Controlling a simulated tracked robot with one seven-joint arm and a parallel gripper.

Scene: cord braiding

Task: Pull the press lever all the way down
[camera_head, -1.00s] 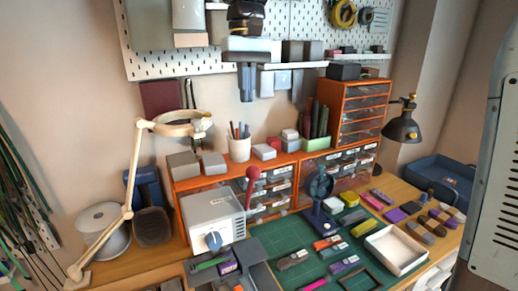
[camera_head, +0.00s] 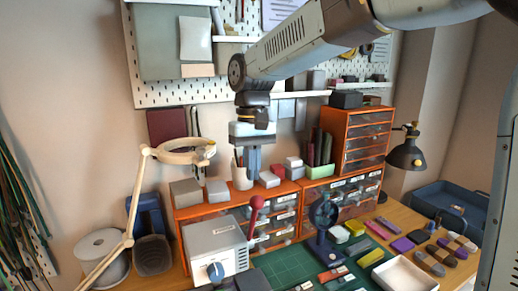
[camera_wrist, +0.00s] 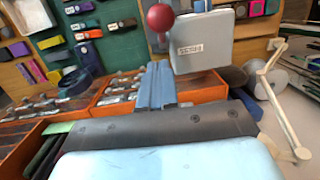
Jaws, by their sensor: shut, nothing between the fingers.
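The press is a light grey box (camera_head: 213,249) with a blue knob (camera_head: 215,271) on its front. Its lever ends in a red ball (camera_head: 256,203) that stands up at the box's right side. My gripper (camera_head: 254,173) is shut and empty, pointing down, above the ball in the head view and apart from it. In the wrist view the shut blue-grey fingers (camera_wrist: 157,68) point toward the red ball (camera_wrist: 160,18), with a gap between. The labelled grey box (camera_wrist: 203,42) is beside the ball there. Most of the lever's shaft is hidden by the ball in the wrist view.
Orange drawer units (camera_head: 345,190) stand behind the press, with a pen cup (camera_head: 241,178) and small boxes on top. A magnifier lamp (camera_head: 140,190) stands left. A dark blue fan-like stand (camera_head: 323,218) is right of the lever. A green mat (camera_head: 290,265) holds several small items.

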